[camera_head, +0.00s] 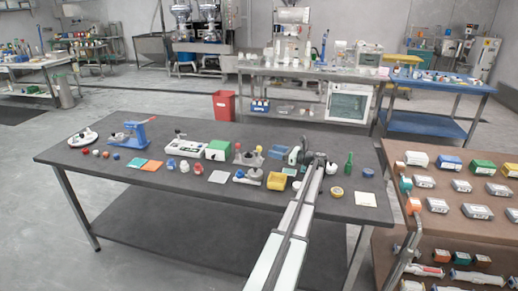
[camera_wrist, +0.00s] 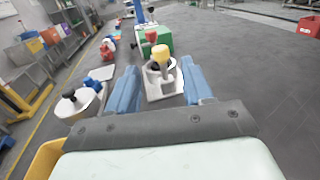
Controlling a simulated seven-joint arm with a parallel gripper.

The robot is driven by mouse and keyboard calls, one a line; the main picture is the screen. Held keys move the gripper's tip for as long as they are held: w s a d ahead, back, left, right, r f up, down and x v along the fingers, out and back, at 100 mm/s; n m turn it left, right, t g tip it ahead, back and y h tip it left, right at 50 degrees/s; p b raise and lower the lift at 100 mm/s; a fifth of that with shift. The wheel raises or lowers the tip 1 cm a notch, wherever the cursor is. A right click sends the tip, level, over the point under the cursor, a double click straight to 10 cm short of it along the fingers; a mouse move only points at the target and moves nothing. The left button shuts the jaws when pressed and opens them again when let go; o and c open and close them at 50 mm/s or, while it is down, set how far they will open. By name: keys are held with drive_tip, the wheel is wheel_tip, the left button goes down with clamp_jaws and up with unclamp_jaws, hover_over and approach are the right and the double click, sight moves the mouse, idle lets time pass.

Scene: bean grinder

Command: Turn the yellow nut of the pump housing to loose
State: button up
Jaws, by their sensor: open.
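In the wrist view the yellow nut (camera_wrist: 161,53) stands upright on the housing (camera_wrist: 164,88), seen between my two blue fingers. My gripper (camera_wrist: 160,68) is open and empty, its fingers apart on either side of the nut's line of view. In the head view my gripper (camera_head: 296,157) is to the right of the housing, with a gap between them. I cannot tell its exact height over the table.
A white round part with a black knob (camera_wrist: 75,101) stands left of my fingers in the wrist view. A yellow bin (camera_head: 277,181) is in front of the gripper. A green box (camera_head: 218,151) stands behind the housing in the wrist view. A green bottle (camera_head: 348,163) is farther right.

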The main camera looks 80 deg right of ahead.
sight(259, 147)
drive_tip(key=w, duration=0.3)
drive_tip(key=w+d, duration=0.1)
drive_tip(key=w, duration=0.4)
drive_tip(key=shift+w+d, duration=0.35)
drive_tip(key=c, duration=0.9)
